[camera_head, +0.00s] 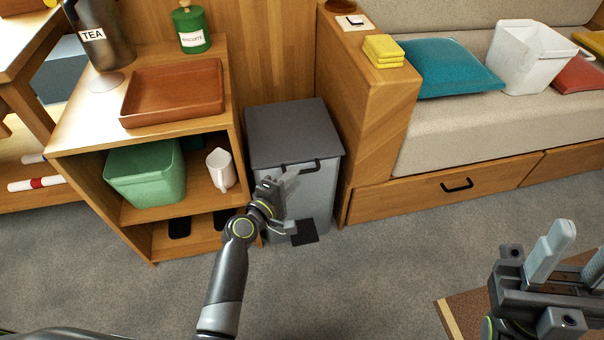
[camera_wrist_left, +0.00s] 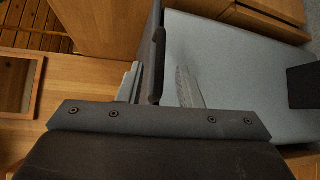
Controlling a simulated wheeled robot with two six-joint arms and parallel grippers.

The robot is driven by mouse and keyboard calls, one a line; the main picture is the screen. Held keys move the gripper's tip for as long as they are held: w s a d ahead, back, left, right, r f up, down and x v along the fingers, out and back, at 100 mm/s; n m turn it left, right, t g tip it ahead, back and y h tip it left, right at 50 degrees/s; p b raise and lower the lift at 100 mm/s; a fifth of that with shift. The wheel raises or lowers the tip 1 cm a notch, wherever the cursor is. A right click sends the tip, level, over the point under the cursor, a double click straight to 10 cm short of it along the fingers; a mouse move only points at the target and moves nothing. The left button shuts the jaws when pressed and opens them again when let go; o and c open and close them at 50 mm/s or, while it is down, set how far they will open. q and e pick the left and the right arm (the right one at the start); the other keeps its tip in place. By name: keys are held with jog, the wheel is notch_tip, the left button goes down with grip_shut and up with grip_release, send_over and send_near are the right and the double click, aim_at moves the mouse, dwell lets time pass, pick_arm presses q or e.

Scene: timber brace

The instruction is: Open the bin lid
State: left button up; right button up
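The bin (camera_head: 310,190) has a light grey body and a dark grey lid (camera_head: 292,130). It stands between the wooden shelf unit and the bench. The lid lies flat and closed, with a dark bar handle (camera_head: 300,167) at its front edge. My left gripper (camera_head: 283,182) is at the bin's front, by the handle. In the left wrist view its fingers are apart, with the handle (camera_wrist_left: 158,65) between them; I cannot tell whether they touch it. The bin body (camera_wrist_left: 230,80) also shows there. My right gripper (camera_head: 568,258) is open and empty at the lower right.
The shelf unit (camera_head: 85,130) at left carries a brown tray (camera_head: 175,90), a tea canister (camera_head: 98,35) and a green jar (camera_head: 191,28). The bench drawer front (camera_head: 430,190) is at right. Grey carpet in front is mostly clear.

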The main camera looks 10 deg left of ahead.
aim_at(302, 172)
pick_arm(q)
jog(key=shift+b+x, duration=0.45)
jog(key=shift+x, duration=1.95)
grip_shut()
